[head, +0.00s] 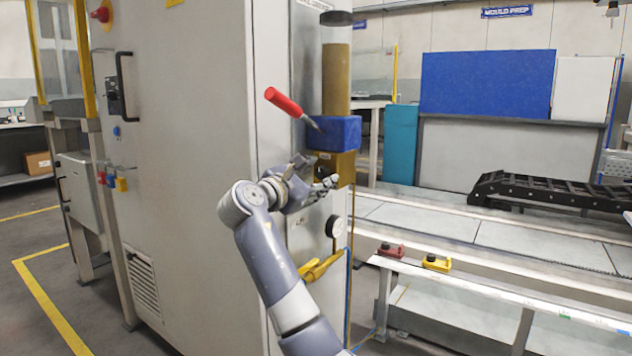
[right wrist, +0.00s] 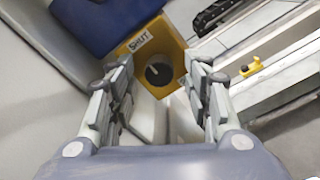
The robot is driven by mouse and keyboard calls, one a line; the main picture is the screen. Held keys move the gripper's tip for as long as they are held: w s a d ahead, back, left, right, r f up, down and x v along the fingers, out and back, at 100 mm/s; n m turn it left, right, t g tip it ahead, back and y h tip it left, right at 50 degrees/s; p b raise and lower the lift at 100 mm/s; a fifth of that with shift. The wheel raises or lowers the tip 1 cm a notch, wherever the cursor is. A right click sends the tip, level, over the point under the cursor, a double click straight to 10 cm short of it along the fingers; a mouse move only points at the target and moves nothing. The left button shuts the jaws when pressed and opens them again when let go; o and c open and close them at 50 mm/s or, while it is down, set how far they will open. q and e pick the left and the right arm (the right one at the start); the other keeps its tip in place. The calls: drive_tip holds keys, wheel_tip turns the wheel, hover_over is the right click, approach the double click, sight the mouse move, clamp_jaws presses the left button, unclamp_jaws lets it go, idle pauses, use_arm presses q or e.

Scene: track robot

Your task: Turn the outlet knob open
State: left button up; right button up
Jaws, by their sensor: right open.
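The outlet knob (right wrist: 160,73) is a dark round knob with a pale pointer, set in the face of a yellow block (right wrist: 178,48) in the right wrist view. A label reading SHUT (right wrist: 139,40) sits on that face, up and left of the knob. In the head view the yellow block (head: 346,163) is under a blue block (head: 345,133), and my gripper hides the knob. My right gripper (head: 314,176) is open in front of the yellow block. Its fingers (right wrist: 159,80) stand on either side of the knob in the wrist view, with nothing visibly gripped. My left gripper is out of view.
A red-handled lever (head: 284,102) sticks out from the blue block above my gripper. A gauge (head: 335,227) and yellow handles (head: 319,266) are below it. The grey cabinet (head: 195,150) stands close on the left. A low bench (head: 480,274) is at right.

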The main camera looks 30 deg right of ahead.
drive_tip(key=shift+d, duration=0.1)
clamp_jaws()
